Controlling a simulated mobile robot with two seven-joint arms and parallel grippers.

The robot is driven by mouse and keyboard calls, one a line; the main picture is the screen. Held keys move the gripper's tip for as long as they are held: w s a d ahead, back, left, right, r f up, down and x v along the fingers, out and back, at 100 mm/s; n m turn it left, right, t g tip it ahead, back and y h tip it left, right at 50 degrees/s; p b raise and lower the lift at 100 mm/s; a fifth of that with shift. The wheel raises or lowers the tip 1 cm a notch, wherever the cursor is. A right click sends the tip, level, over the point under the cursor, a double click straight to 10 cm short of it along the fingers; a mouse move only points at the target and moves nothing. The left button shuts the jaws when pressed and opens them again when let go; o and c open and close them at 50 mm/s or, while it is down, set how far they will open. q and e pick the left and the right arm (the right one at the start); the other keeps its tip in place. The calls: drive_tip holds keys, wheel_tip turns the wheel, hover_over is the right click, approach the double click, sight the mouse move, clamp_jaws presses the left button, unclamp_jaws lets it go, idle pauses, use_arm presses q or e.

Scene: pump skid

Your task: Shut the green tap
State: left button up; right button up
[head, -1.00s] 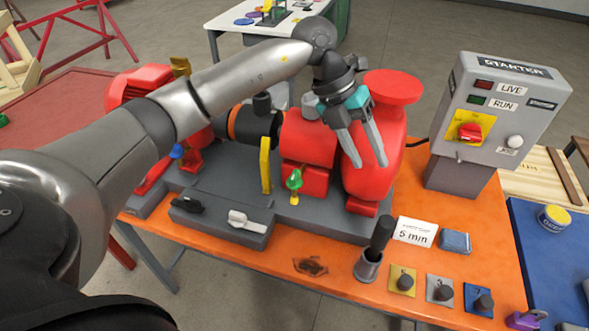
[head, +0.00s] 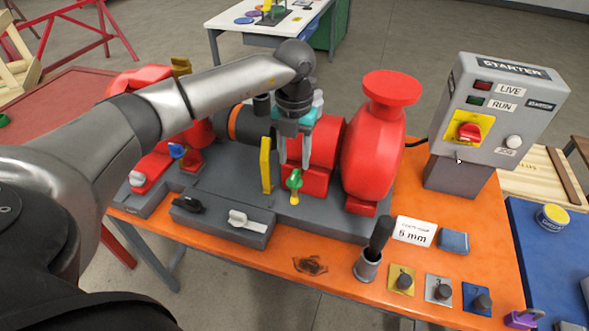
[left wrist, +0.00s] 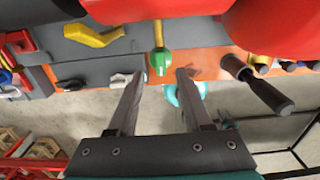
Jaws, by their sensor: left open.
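The green tap (head: 294,180) is on the front of the red pump block, low down, with a yellow part (head: 294,198) below it. My left gripper (head: 294,164) points down just above the tap, its two fingers apart with nothing between them in the head view. In the left wrist view, the green tap (left wrist: 160,62) lies in line with the gap between the open fingertips (left wrist: 161,74). I cannot tell whether a finger touches it. My right gripper is in neither view.
A yellow upright lever (head: 266,165) stands close left of the tap. The red pump casing (head: 372,160) rises close on the right. A grey box with a white lever (head: 246,219) lies in front on the left. A dark-handled tool in a cup (head: 369,265) stands front right.

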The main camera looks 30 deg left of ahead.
sight(294, 175)
use_arm(q)
wheel_tip(294, 175, down, 5)
idle(0.3)
clamp_jaws()
idle(0.5)
